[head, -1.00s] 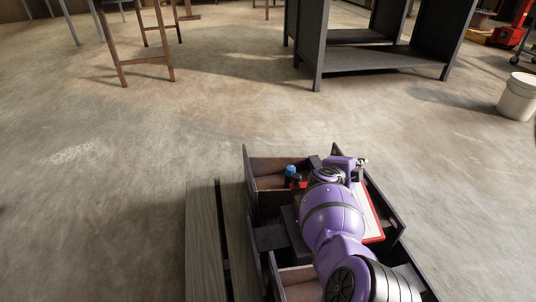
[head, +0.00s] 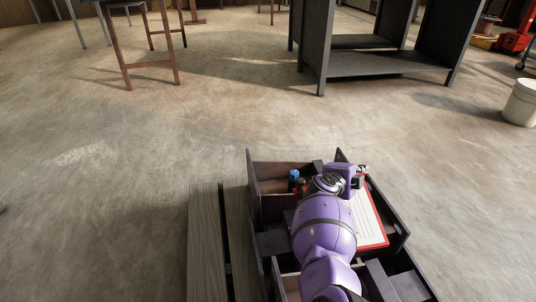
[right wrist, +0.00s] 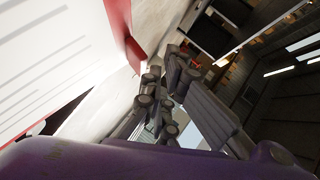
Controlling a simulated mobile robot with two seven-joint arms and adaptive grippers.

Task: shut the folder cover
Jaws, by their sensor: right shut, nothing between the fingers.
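The folder (head: 369,222) is red-edged with a white lined page showing. It lies open in the dark box, to the right of my right arm. In the right wrist view its page (right wrist: 40,60) and red edge fill the upper left. A small red patch left of the arm may be part of its cover; my arm hides the area between. My right gripper (head: 362,175) is at the folder's far end. Its dark fingers (right wrist: 165,100) are shut and empty, close to a red edge (right wrist: 134,52); I cannot tell whether they touch. My left gripper is out of view.
The dark box (head: 252,180) has upright walls and dividers around the folder. A blue-topped item (head: 294,175) stands left of my gripper. Grey planks (head: 207,240) lie left of the box. The floor beyond is open, up to a dark shelf frame (head: 385,65).

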